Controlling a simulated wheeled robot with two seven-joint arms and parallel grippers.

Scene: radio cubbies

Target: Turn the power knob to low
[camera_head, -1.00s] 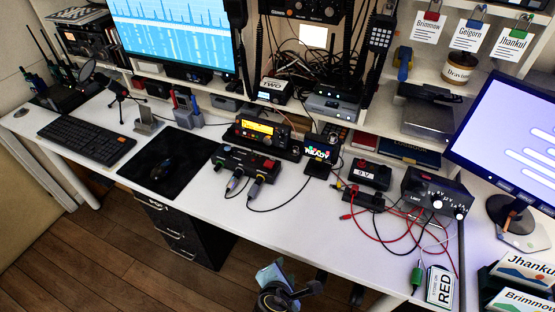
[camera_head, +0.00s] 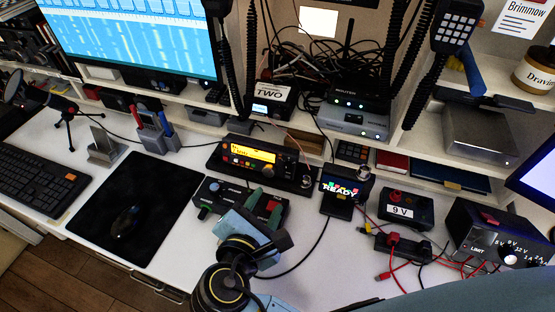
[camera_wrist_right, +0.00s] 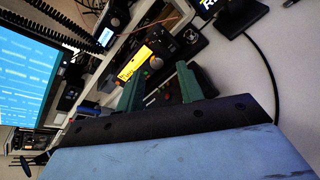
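The radio (camera_head: 262,158) with a lit yellow-orange display stands on the desk, with knobs at its right end; it also shows in the wrist view (camera_wrist_right: 133,64). In front of it lies a low black control box (camera_head: 213,197) with a red part (camera_head: 273,206). I cannot tell which knob is the power knob, nor read its setting. My right gripper (camera_head: 268,205), with green fingers, is over the control box and hides part of it. In the wrist view its fingers (camera_wrist_right: 160,87) are apart and empty, pointing toward the box and radio. My left gripper is not in view.
A small READY screen (camera_head: 340,187) stands right of the radio. Further right are a 9 V box (camera_head: 401,210), red cables (camera_head: 392,262) and a black power supply (camera_head: 490,235). A black mouse mat (camera_head: 130,210) lies left. Shelves with cables stand behind.

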